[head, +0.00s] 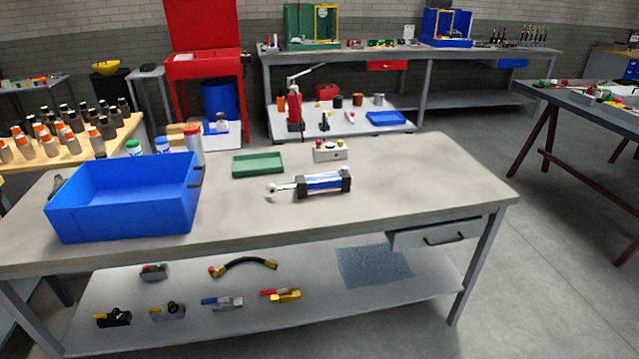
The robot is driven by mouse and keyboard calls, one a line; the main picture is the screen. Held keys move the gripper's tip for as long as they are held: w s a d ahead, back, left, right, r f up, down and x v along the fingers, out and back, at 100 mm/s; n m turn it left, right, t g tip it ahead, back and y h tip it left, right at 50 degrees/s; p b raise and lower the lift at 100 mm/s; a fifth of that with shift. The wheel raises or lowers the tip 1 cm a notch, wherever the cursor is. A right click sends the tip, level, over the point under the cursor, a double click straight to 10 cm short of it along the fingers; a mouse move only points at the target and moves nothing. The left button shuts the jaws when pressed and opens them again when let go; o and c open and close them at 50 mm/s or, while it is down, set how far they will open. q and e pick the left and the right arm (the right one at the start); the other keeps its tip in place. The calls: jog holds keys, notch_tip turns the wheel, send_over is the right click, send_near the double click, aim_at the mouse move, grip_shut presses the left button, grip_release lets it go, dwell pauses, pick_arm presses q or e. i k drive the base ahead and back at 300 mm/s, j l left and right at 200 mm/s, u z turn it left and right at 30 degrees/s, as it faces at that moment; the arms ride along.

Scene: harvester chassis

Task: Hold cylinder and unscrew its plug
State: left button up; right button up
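The cylinder (323,183) lies on the workbench (400,185), a little right of its middle. It has a blue barrel between black end blocks. A silver rod with a round eye (272,188) points to the left. A small pale piece (345,171) sits at its right end block; I cannot tell whether this is the plug. Neither of my grippers is in the head view, and nothing touches the cylinder.
A large blue bin (125,213) stands on the left of the bench. A green tray (258,163) and a small box with buttons (330,150) lie behind the cylinder. Several cans (193,145) stand behind the bin. The bench front and right side are clear.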

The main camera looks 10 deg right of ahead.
aim_at(342, 181)
jog(key=i+l+u, duration=0.15)
jog(key=l, duration=0.7)
jog(key=l+u, duration=0.1)
jog(key=l, duration=0.8)
